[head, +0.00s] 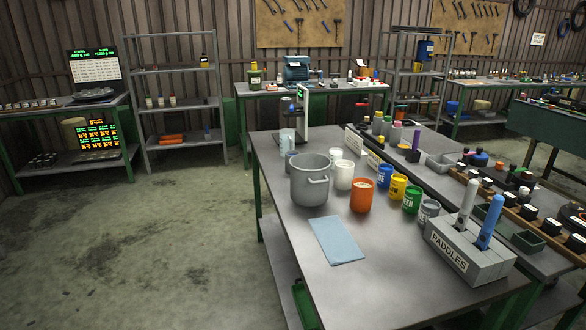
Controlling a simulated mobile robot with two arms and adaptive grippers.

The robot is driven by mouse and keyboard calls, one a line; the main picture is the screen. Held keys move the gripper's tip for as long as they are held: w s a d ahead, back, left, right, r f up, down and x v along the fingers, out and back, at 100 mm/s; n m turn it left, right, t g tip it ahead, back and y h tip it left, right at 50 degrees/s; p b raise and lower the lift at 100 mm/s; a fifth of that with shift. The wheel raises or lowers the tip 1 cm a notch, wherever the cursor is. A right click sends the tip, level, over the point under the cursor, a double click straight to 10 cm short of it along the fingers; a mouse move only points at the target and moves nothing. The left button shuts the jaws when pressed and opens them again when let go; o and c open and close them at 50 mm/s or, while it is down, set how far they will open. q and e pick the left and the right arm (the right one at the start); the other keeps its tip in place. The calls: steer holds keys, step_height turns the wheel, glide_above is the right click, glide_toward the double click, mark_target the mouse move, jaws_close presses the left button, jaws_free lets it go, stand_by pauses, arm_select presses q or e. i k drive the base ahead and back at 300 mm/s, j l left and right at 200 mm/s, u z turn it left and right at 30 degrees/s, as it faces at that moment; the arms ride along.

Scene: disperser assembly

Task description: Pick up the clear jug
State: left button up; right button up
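What looks like the clear jug (287,139) is a pale, see-through upright vessel near the far left edge of the grey-topped table (290,235). It stands behind the large grey pot (309,184), beside a stand with a small green display (303,100). The lower part is partly crowded by a small grey-blue vessel (290,160) and the pot, and I cannot make out a handle. Neither of my grippers is in view.
White cups (344,175), an orange cup (361,196) and several coloured cans (398,187) stand right of the pot. A blue cloth (337,240) lies in front. A grey paddle holder (468,252) stands at the right. The table's left front is clear.

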mark_target(287, 137)
steer(key=i+j+z, duration=0.15)
steer(key=z, duration=0.3)
steer(key=i+j+z, duration=0.2)
steer(key=z, duration=0.2)
steer(key=i+j+z, duration=0.15)
steer(key=j+z, duration=0.3)
steer(key=l, duration=0.15)
